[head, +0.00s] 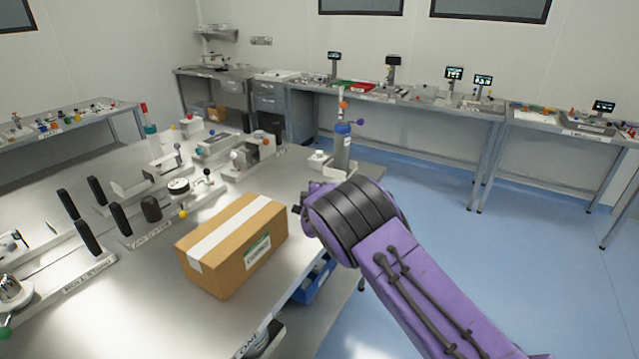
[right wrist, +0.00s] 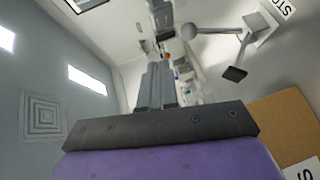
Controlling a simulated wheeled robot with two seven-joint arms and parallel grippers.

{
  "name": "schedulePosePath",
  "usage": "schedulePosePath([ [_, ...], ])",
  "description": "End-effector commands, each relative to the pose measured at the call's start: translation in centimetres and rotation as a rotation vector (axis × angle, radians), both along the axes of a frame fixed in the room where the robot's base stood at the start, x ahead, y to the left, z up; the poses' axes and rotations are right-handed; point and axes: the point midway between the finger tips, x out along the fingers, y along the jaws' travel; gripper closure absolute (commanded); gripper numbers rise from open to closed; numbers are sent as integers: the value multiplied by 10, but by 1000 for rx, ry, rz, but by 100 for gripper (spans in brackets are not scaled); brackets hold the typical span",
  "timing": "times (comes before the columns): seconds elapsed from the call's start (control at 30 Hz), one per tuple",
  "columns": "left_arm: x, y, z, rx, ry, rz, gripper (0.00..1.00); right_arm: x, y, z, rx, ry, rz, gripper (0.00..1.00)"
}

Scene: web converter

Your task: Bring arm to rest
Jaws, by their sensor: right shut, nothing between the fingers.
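My right arm, purple with a black ribbed joint, comes in from the lower right in the head view and reaches to the right edge of the workbench (head: 150,290). Its gripper is mostly hidden behind the joint there. In the right wrist view my right gripper (right wrist: 155,88) is shut, its grey fingers together with nothing between them. My left gripper is not in view.
A taped cardboard box (head: 232,245) stands on the bench just left of my right arm; its edge shows in the right wrist view (right wrist: 285,125). Fixtures with black handles (head: 88,237) fill the left. A blue bin (head: 314,281) sits below the bench edge. Blue floor (head: 440,190) is open at right.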

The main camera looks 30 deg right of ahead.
Motion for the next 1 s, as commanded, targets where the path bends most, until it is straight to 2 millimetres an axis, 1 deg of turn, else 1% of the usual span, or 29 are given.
schedulePosePath([
  [0.13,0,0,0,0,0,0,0,1,3,-1,0,-1,4,100],
  [0.5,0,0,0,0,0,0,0,0,1,0,12,-6,-1,100],
  [0.57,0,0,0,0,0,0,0,0,1,1,63,-36,-12,100],
  [0.63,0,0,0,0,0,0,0,-2,-2,2,188,-120,-39,100],
  [0.67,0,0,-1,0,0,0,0,-9,-5,-5,265,-154,-59,100],
  [0.73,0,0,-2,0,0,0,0,-41,-11,-42,484,-215,-128,100],
  [0.77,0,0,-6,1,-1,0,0,-60,-14,-69,580,-229,-166,100],
  [0.8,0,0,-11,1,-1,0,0,-83,-15,-100,687,-240,-213,100],
  [0.87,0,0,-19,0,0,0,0,-119,-15,-142,823,-248,-283,100],
  [0.9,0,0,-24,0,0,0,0,-144,-13,-170,904,-247,-333,100],
  [0.97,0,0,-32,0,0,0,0,-184,-9,-209,1015,-240,-412,100],
  [1.0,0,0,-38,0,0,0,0,-212,-5,-233,1081,-232,-468,100],
])
